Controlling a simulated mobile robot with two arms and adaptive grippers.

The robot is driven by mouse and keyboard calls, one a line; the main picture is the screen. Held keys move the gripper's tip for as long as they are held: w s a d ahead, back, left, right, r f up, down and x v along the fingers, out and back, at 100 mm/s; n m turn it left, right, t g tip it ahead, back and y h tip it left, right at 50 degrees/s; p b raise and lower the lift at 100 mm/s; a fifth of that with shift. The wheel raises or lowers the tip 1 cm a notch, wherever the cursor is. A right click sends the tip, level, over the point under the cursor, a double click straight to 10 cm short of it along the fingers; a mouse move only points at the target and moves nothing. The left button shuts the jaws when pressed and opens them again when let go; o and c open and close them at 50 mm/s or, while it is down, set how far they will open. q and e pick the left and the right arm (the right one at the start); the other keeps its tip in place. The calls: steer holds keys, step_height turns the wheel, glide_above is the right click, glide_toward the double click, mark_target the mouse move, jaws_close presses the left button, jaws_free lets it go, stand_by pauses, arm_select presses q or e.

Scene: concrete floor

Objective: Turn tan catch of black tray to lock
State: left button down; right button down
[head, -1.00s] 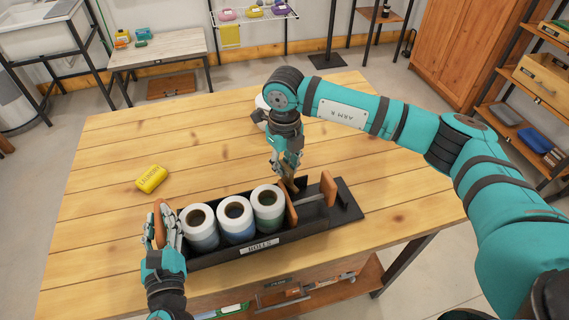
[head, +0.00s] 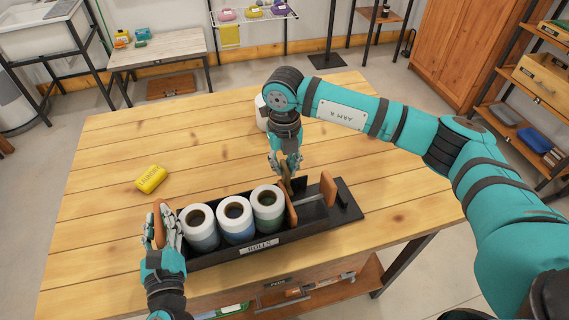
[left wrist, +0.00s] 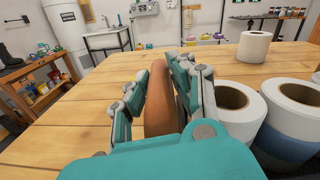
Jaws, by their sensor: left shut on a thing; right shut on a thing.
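The black tray (head: 215,256), labelled ROLLS, lies along the front of the table. It holds three white-topped rolls (head: 237,224) on its left side, beside a brown divider (head: 291,208). My left gripper (head: 160,226) is shut on the brown left end piece (head: 159,222) of the tray. The left wrist view shows this end piece (left wrist: 159,103) upright between the fingers. My right gripper (head: 286,170) points down behind the divider and is shut on the tan catch (head: 287,186). The fingers hide much of the catch, so its angle is hard to tell.
A brown upright piece (head: 328,188) stands towards the tray's right end, with a metal rod (head: 309,199) beside it. A yellow block (head: 151,179) lies on the table at left. Another white roll (head: 261,113) stands behind my right gripper.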

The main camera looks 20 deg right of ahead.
mark_target(284, 164)
steer(key=shift+a+r, duration=0.1)
steer(key=shift+a, duration=0.05)
steer(key=c, duration=1.3)
jaws_free()
step_height(284, 164, up, 12)
